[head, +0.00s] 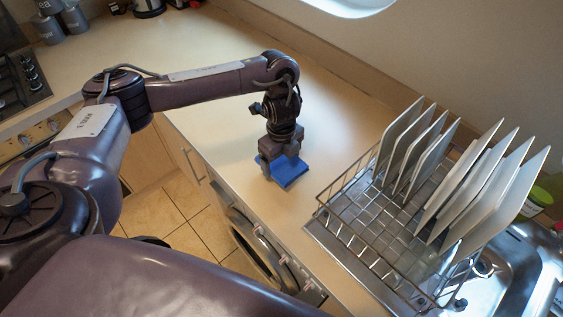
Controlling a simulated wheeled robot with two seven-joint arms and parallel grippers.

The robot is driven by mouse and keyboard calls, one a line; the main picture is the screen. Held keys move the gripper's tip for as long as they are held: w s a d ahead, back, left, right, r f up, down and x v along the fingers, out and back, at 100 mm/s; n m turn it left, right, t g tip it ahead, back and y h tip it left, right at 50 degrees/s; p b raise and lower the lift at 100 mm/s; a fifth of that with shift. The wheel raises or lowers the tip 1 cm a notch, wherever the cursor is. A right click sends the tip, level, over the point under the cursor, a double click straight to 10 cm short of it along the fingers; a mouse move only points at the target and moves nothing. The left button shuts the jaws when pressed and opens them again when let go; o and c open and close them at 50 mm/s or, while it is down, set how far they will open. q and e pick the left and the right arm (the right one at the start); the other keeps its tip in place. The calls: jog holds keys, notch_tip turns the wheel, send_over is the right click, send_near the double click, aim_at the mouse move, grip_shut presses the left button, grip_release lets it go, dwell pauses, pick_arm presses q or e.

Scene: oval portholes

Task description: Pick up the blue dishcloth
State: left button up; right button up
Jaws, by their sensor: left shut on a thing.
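The blue dishcloth (289,172) is a small flat blue piece at the front edge of the pale countertop. My left gripper (273,172) points down over it and is shut on it. The gripper's body hides part of the cloth. I cannot tell whether the cloth touches the counter or is slightly above it. My right gripper is not in view.
A wire dish rack (345,222) with several upright white plates (403,135) stands to the right, beside a metal sink (519,262). A stove (20,82) and grey canisters (48,30) are at the left. The counter (330,115) behind the cloth is clear.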

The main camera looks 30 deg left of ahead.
aim_at(282, 161)
pick_arm(q)
notch_tip(282, 161, up, 16)
jog(key=p, duration=0.2)
jog(key=shift+r+p, duration=0.25)
jog(key=shift+p, duration=0.15)
